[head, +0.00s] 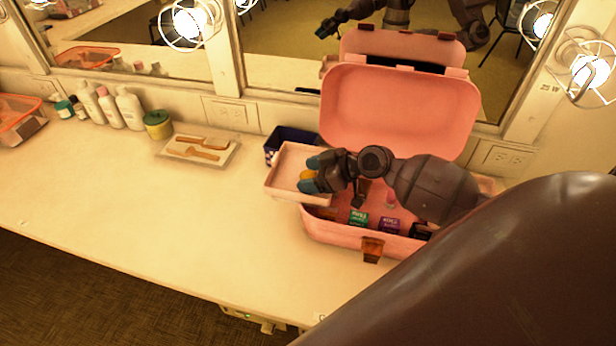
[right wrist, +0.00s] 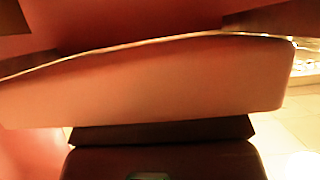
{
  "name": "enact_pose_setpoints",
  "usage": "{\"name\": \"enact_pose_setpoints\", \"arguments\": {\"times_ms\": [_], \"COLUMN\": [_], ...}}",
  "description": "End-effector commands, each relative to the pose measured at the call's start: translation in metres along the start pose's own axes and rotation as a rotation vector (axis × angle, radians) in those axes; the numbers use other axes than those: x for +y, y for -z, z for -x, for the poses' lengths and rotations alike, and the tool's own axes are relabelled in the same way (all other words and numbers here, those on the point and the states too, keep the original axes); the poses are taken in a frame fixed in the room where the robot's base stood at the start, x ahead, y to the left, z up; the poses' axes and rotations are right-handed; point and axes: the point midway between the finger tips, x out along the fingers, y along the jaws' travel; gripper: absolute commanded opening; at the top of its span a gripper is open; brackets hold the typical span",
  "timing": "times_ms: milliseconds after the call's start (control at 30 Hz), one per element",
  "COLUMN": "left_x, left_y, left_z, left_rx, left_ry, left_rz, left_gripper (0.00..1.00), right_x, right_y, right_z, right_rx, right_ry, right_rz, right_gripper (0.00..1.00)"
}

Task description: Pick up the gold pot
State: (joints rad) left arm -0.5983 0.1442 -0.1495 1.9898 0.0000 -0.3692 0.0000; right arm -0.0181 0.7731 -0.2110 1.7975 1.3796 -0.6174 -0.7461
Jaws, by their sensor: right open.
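A small gold pot (head: 306,175) shows in the head view at the pink side tray (head: 275,185) of the open pink case (head: 325,229). My right gripper (head: 309,174) is open at the tray, its teal fingertips on either side of the pot. The pot is partly hidden by the fingers, and I cannot tell whether they touch it. In the right wrist view a pink wall (right wrist: 150,85) fills the middle and the pot is not seen. My left gripper is not in view.
Small boxes, green (head: 358,218) and purple (head: 389,225), stand in the case under my right arm. The raised lid (head: 400,110) is behind. A dark blue box (head: 290,138) stands behind the tray. A brush tray (head: 178,152) and bottles are left. The counter's front left is clear.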

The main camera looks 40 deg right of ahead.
Motion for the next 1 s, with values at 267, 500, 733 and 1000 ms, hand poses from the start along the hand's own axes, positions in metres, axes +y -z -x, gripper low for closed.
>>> {"name": "enact_pose_setpoints", "arguments": {"times_ms": [267, 500, 733, 1000], "left_x": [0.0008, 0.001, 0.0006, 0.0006], "left_y": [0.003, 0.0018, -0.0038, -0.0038], "left_z": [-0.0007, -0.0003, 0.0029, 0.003], "left_rx": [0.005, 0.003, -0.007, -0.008], "left_ry": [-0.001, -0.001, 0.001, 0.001], "left_rz": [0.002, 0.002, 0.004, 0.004], "left_gripper": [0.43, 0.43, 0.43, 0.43], "right_x": [-0.0009, -0.0014, -0.0006, -0.0001], "right_y": [-0.0027, -0.0054, -0.007, -0.0066], "right_z": [-0.0106, -0.0109, -0.0105, -0.0094], "right_rx": [-0.005, -0.009, -0.012, -0.014], "right_ry": [0.002, 0.002, 0.0, -0.001], "right_rz": [-0.001, -0.002, -0.001, 0.001], "right_gripper": [0.7, 0.47, 0.17, 0.17]}}
